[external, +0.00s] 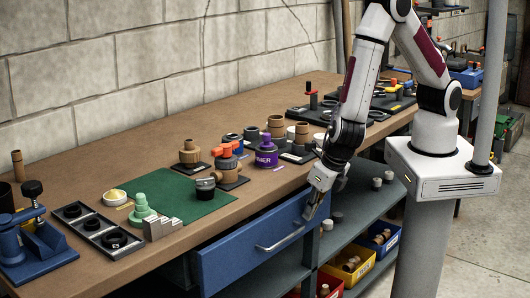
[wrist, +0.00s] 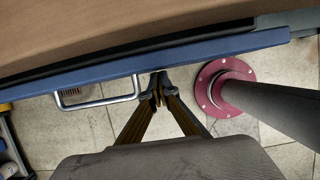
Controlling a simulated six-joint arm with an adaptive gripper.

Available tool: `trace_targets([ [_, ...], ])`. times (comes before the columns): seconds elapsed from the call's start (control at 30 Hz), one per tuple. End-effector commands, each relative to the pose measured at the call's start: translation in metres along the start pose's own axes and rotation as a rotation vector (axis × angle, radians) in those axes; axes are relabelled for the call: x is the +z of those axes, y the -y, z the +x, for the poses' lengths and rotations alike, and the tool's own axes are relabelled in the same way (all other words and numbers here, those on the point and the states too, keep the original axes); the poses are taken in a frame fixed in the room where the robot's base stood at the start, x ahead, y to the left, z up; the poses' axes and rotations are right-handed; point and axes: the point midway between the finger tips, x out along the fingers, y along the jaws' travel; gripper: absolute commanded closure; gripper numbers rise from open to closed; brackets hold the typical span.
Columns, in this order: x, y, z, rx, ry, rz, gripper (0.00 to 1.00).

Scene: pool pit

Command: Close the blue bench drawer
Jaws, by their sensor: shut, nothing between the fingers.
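The blue bench drawer (external: 235,258) is under the front edge of the wooden bench and stands a little open. In the wrist view, a dark gap lies between the bench top and the blue drawer front (wrist: 215,50). Its metal bar handle (external: 281,240) is on the front face; the handle also shows in the wrist view (wrist: 97,103). My gripper (external: 310,212) is shut and empty at the right end of the drawer front. In the wrist view, its fingertips (wrist: 159,77) are right of the handle, at or very near the drawer face; contact is unclear.
The bench top (external: 230,195) holds a green mat (external: 180,197), a purple container (external: 266,153) and several fittings. Below and right of the drawer, a shelf (external: 350,230) holds small parts, with a yellow bin (external: 347,272) lower down. The floor in front is open.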

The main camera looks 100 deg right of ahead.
Motion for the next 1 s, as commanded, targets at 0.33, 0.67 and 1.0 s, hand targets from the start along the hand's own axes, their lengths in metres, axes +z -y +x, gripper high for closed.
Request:
trace_targets([
  [0.33,0.006,0.000,0.003,0.000,0.000,0.003,1.00],
  [0.67,0.039,0.000,0.016,-0.001,0.000,0.005,1.00],
  [1.0,0.049,0.000,0.019,-0.002,0.004,0.002,1.00],
])
